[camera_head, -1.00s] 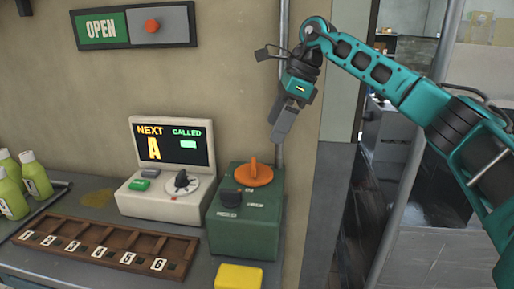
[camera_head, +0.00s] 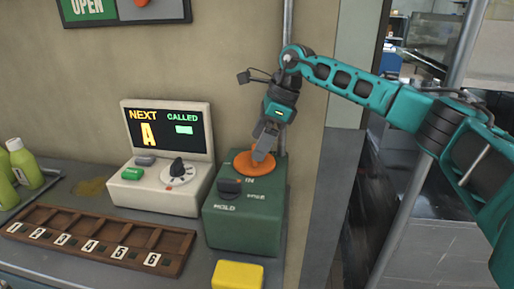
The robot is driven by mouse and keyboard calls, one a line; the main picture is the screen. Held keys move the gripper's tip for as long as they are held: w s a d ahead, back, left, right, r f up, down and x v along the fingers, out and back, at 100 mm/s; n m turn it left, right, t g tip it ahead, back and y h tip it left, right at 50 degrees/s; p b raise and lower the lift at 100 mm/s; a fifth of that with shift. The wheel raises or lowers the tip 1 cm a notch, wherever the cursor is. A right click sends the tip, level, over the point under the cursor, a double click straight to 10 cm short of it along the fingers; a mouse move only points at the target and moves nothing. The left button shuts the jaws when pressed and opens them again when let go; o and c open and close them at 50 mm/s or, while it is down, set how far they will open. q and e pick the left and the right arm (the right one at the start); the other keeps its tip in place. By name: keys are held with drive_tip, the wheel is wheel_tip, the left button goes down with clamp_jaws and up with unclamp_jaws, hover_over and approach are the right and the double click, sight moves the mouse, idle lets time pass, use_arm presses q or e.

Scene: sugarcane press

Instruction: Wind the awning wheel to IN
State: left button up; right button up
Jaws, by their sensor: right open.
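The awning wheel (camera_head: 243,164) is an orange disc with a raised grip on top of a green box (camera_head: 243,226). The box carries a dark knob (camera_head: 229,188) and white lettering, with IN readable beside the wheel and HOLD or MOLD lower down. My right gripper (camera_head: 262,151) points down over the wheel, its fingers at the wheel's raised grip. The fingers hide part of the wheel, and I cannot tell whether they touch it. My left gripper is not in view.
A white queue unit (camera_head: 190,197) with a screen stands left of the green box. A wooden numbered tray (camera_head: 90,232) and a yellow block (camera_head: 237,275) lie in front. Green bottles (camera_head: 27,163) stand far left. A vertical pipe (camera_head: 287,60) runs behind my right gripper.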

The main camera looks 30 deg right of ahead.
drive_tip(key=shift+x, duration=0.95)
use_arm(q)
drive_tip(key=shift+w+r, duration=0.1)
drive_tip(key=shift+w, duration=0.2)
use_arm(e)
drive_tip(key=shift+w+f, duration=0.1)
drive_tip(key=shift+f, duration=0.05)
drive_tip(key=c, duration=1)
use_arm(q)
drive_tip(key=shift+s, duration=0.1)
use_arm(e)
drive_tip(key=shift+c, duration=0.2)
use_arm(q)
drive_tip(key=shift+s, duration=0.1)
